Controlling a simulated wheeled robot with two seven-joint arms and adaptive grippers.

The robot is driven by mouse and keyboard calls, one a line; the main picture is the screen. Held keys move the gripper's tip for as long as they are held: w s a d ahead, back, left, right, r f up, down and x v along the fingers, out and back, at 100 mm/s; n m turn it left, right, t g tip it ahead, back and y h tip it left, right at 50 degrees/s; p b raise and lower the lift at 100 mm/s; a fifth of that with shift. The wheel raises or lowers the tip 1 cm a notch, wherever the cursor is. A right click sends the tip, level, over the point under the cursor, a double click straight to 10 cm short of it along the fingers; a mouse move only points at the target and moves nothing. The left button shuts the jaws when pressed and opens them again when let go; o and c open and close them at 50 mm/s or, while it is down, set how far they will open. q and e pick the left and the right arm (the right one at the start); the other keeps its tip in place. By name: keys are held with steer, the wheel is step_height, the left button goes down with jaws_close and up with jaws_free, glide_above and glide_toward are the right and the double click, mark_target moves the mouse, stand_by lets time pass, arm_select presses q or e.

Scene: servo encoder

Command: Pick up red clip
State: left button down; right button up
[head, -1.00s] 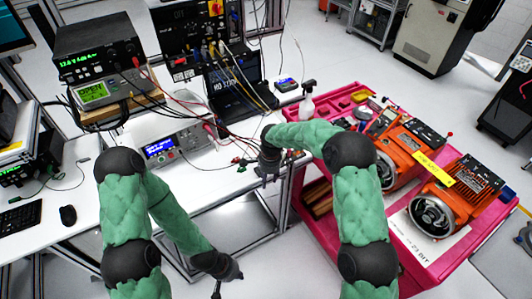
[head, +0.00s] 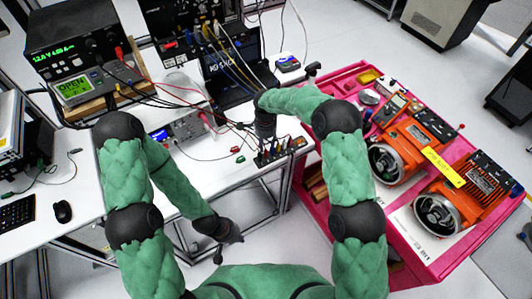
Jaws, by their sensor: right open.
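A small red clip (head: 236,149) lies on the white table, just above a green clip (head: 240,158) and left of my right gripper. It is small and blurred. My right gripper (head: 263,157) points down near the table's front right corner, open, with nothing visible between its fingers. A dark row of small parts with red and green bits (head: 287,148) is close beside it, partly hidden by it. I cannot tell whether they touch. My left gripper (head: 219,256) hangs low in front of the table, pointing down, away from the clips. Its fingers are too dark to read.
A bench instrument (head: 182,131) and cables stand behind the clips. A power supply (head: 75,45) and a laptop (head: 228,68) are farther back. A pink cart (head: 318,222) with orange motors (head: 410,140) stands at the right. The table front left of the clips is mostly clear.

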mark_target(266, 151)
steer(key=f, duration=0.2)
steer(key=s+f, duration=0.1)
steer(key=f, duration=0.1)
steer(key=shift+d, duration=0.2)
steer(key=shift+f, duration=0.4)
steer(key=shift+w+f, duration=0.25)
steer(key=shift+w, duration=0.05)
steer(key=shift+r, duration=0.1)
steer(key=shift+s, duration=0.1)
steer(key=shift+c, duration=1.4)
jaws_close()
